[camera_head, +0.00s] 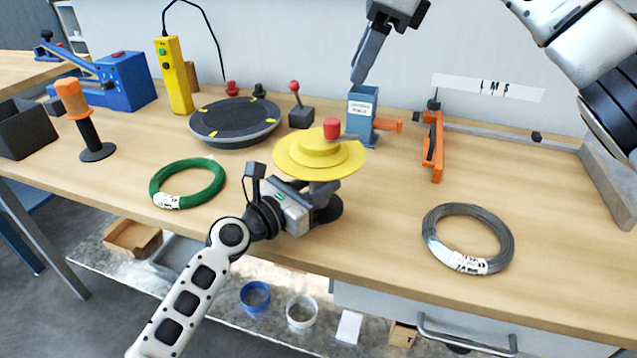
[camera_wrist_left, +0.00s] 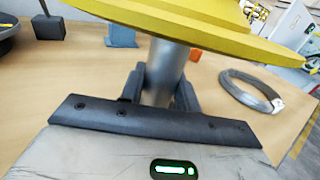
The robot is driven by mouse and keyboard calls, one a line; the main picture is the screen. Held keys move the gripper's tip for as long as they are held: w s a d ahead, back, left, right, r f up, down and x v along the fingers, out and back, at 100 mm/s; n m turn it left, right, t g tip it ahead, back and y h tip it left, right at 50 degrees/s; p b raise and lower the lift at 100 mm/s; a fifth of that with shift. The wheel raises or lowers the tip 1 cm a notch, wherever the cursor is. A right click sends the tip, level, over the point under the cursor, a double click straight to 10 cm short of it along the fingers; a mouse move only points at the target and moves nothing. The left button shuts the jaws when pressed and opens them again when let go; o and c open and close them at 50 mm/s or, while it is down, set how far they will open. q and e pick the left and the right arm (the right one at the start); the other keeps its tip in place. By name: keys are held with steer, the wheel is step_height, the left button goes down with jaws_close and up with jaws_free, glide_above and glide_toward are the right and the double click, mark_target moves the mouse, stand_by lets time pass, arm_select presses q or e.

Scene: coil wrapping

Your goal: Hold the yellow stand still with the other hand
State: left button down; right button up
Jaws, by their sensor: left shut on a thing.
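The yellow stand (camera_head: 320,155) is upright near the front middle of the table, with stepped yellow discs and a red knob on top. In the left wrist view its yellow disc (camera_wrist_left: 215,25) spans the top, above a grey post (camera_wrist_left: 165,72). My left gripper (camera_head: 318,200) is at the stand's post under the disc. It is shut on the post, with dark fingers on either side of it in the left wrist view (camera_wrist_left: 160,88). My right gripper (camera_head: 358,78) hangs over the back of the table, apart from the stand; whether its fingers are parted is unclear.
A green coil (camera_head: 188,183) lies left of the stand and a grey wire coil (camera_head: 468,238) lies right. Behind are a black turntable (camera_head: 235,122), a joystick box (camera_head: 301,114), a blue dispenser (camera_head: 361,115) and an orange tool (camera_head: 434,146).

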stand_by(0.3)
steer(key=shift+o, duration=0.8)
steer(key=n+t+y, duration=1)
steer(key=n+t, duration=0.1)
steer(key=n, duration=1.8)
glide_toward(339, 130)
steer(key=x, duration=1.1)
steer(key=shift+w+a, duration=0.1)
steer(key=shift+a, duration=0.05)
